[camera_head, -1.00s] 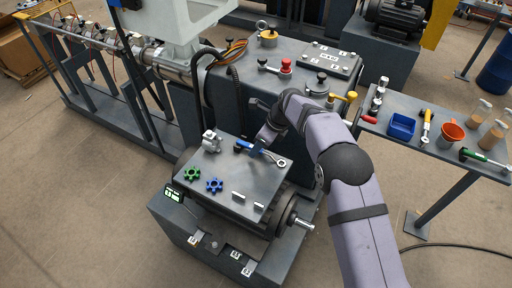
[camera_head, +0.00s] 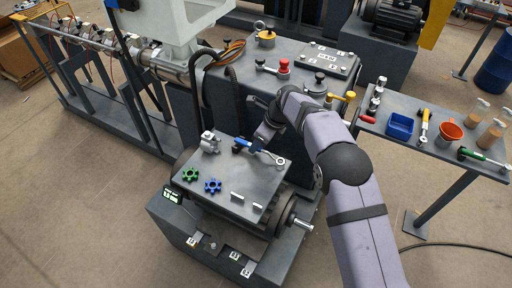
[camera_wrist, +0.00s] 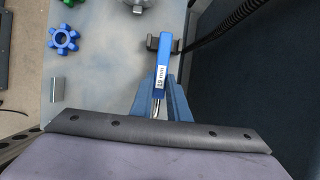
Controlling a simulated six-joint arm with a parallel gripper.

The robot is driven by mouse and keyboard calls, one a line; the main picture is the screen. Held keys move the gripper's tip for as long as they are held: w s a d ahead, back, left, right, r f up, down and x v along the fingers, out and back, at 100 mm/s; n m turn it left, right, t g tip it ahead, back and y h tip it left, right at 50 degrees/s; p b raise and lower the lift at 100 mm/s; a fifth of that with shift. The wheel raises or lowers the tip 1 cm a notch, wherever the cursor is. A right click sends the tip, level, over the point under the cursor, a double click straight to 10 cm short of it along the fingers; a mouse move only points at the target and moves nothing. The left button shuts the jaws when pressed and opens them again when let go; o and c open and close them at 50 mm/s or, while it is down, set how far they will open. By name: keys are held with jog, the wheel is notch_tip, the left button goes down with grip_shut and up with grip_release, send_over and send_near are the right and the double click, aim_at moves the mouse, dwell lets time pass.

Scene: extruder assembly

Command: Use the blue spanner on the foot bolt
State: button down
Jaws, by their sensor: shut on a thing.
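The blue spanner (camera_wrist: 162,62) has a blue handle labelled 19 mm and a silver shank. My gripper (camera_wrist: 162,90) is shut on it, with a blue finger on each side. In the head view the spanner's silver ring end (camera_head: 280,160) points right, and my gripper (camera_head: 259,146) holds it at the far edge of the grey plate. Its handle end overlaps a dark bracket (camera_wrist: 151,43); I cannot tell whether they touch. A silver bolt head (camera_head: 212,245) shows on the base below, among small labels; I cannot tell whether it is the foot bolt.
The plate (camera_head: 228,205) also carries a green gear (camera_head: 190,174), a blue gear (camera_head: 213,186) and a silver fitting (camera_head: 209,143). A black hose (camera_wrist: 238,14) runs beside it. The side table at right holds a blue bin (camera_head: 401,126) and hand tools.

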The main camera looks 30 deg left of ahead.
notch_tip(320, 180, up, 9)
jog(key=b, duration=0.1)
dwell(0.3)
jog(key=shift+f, duration=0.1)
jog(key=c, duration=2.3)
grip_release()
grip_shut()
